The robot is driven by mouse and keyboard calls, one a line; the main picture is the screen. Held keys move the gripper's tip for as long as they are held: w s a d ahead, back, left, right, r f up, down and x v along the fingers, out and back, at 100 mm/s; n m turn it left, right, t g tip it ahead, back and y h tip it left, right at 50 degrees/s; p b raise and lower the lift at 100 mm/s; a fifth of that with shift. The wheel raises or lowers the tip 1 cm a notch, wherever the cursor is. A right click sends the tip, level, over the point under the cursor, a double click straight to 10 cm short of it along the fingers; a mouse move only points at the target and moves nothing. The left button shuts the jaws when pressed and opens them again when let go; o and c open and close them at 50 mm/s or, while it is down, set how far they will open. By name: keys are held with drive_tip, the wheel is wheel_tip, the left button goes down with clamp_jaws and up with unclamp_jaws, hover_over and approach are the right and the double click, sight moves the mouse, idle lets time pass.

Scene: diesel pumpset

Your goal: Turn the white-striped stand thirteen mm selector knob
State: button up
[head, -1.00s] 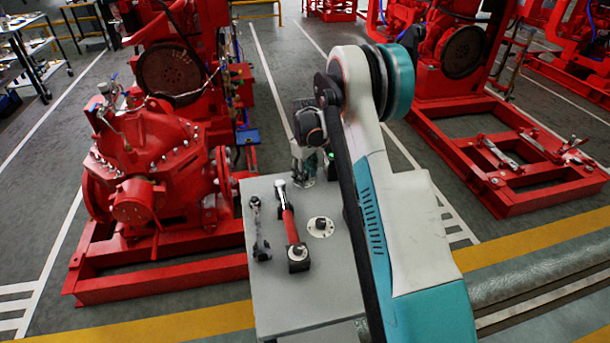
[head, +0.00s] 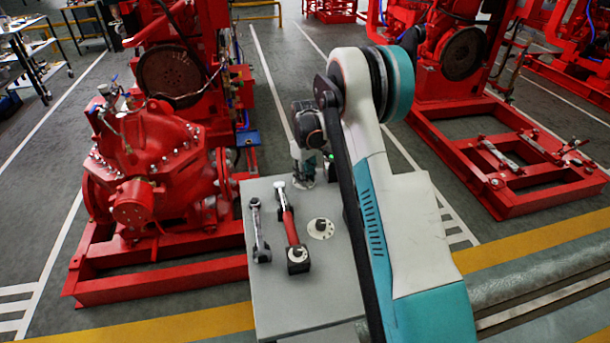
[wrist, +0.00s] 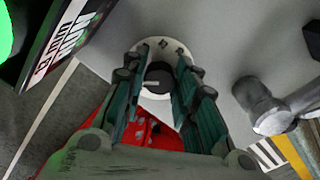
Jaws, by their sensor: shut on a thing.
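A dark round knob (wrist: 157,80) with a pale pointer line sits on a white marked disc (wrist: 152,50) in the wrist view. My gripper (wrist: 156,72) has its green fingers on both sides of this knob and is shut on it. A black panel (wrist: 72,40) with white stripes and "mm" lettering stands at the upper left of the wrist view. In the head view my gripper (head: 304,172) is at the back edge of the grey table (head: 290,315). The held knob cannot be made out there.
Another dark knob on a white disc (head: 320,229) stands free on the table. A red-handled tool (head: 291,228) and a metal wrench (head: 257,230) lie to its left. A metal tool head (wrist: 265,105) is close right of the fingers. A red pump (head: 150,180) stands left.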

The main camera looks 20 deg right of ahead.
drive_tip(key=m, duration=0.6)
drive_tip(key=shift+a, duration=0.1)
drive_tip(key=m, duration=0.6)
drive_tip(key=shift+a, duration=0.1)
idle(0.5)
drive_tip(key=o, duration=1)
drive_tip(key=shift+o, duration=0.2)
drive_tip(key=shift+r, duration=0.15)
wheel_tip(320, 180, up, 12)
